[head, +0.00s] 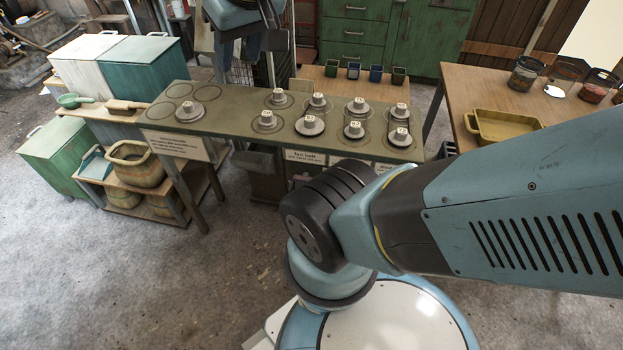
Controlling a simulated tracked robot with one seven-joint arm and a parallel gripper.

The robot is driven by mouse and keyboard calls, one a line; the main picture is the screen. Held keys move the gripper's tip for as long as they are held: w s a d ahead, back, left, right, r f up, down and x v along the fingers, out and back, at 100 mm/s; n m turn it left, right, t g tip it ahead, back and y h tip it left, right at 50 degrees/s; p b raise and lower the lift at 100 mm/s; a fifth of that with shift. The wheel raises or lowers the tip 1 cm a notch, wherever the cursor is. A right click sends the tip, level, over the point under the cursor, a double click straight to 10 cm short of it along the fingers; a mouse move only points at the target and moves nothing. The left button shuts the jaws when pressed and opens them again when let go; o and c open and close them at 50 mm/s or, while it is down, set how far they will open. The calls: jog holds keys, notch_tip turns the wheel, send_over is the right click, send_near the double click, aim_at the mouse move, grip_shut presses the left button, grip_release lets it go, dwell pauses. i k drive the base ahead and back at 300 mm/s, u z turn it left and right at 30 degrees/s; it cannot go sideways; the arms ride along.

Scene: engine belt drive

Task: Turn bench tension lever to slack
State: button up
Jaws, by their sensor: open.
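I cannot make out a tension lever in the head view. The long green-topped bench (235,117) stands ahead, with several round grey weight-like pieces (310,124) on it, each with a small white numbered tag. My gripper (240,50) is at the top, beyond the bench's back edge in the picture, pointing down with its two dark fingers apart. It is open and nothing shows between the fingers. My arm covers the lower right of the picture and may hide part of the bench front.
A wooden table (480,95) with a yellow tray (500,127) and jars stands at right. Small pots (353,70) stand on a table behind the bench. Bins (140,68) and a shelf with baskets (135,163) are at left. The grey floor (130,270) in front is clear.

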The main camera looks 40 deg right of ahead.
aim_at(304, 178)
jog(key=k, duration=0.55)
jog(key=u, duration=1.15)
jog(key=i, duration=0.1)
jog(key=z, duration=2.9)
jog(key=i, duration=0.5)
jog(key=u, duration=0.25)
jog(key=k, duration=0.5)
jog(key=z, duration=0.05)
